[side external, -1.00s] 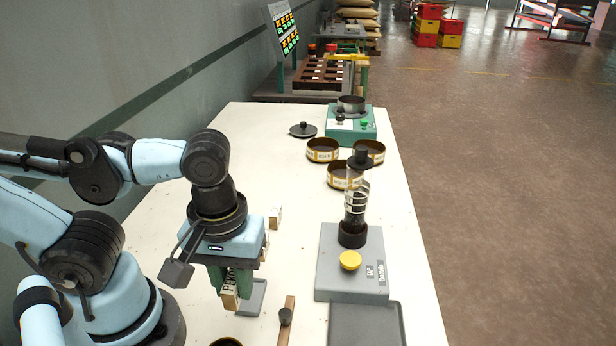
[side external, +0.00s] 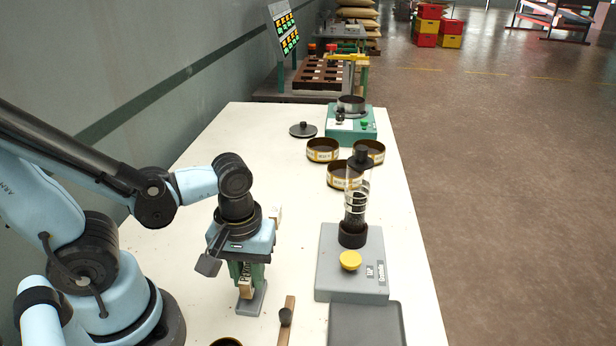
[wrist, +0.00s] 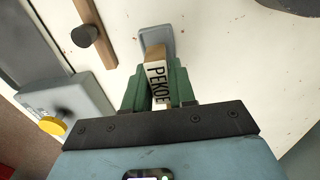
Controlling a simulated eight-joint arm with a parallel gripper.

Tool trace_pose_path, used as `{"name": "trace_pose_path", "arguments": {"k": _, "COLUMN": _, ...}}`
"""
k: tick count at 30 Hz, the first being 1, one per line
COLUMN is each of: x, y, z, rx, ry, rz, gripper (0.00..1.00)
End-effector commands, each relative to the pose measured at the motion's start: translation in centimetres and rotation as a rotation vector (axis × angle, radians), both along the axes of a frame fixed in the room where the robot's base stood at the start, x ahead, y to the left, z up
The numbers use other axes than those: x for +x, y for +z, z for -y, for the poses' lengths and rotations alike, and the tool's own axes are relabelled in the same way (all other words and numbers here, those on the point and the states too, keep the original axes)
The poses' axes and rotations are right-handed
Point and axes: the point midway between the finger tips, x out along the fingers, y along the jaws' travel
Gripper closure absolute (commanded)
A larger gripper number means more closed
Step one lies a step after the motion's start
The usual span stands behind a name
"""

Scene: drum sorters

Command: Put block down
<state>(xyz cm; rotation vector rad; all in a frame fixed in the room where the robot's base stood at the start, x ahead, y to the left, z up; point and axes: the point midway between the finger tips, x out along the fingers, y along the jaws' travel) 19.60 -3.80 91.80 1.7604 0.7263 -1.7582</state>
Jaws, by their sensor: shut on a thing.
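My gripper (side external: 247,273) is shut on a wooden block (side external: 246,289) with a white face lettered PEKOE. In the wrist view the block (wrist: 158,76) is between the green fingers, its wooden end pointing away from the wrist. A small grey holder (side external: 257,300) lies on the table right by the block's lower end. It also shows in the wrist view (wrist: 152,34), just beyond the block's end. I cannot tell whether the block touches the holder.
Another light block (side external: 277,213) stands behind my gripper. A wooden strip with a dark knob (side external: 286,318) lies to the right. Beyond it stand a grey tapping device (side external: 335,268) with a yellow button and a grey tray (side external: 366,328). Several labelled sieve rings (side external: 322,150) sit farther back.

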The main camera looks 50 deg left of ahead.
Motion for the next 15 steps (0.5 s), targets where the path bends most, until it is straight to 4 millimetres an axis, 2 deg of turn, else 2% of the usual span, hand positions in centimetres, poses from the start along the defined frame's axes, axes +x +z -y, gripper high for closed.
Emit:
{"name": "trace_pose_path", "arguments": {"k": 6, "x": 0.0, "y": -1.3, "z": 0.0, "rx": 0.000, "ry": 0.000, "rz": 0.000, "gripper": 1.00}}
{"name": "trace_pose_path", "arguments": {"k": 15, "x": 0.0, "y": -1.5, "z": 0.0, "rx": 0.000, "ry": 0.000, "rz": 0.000, "gripper": 1.00}}
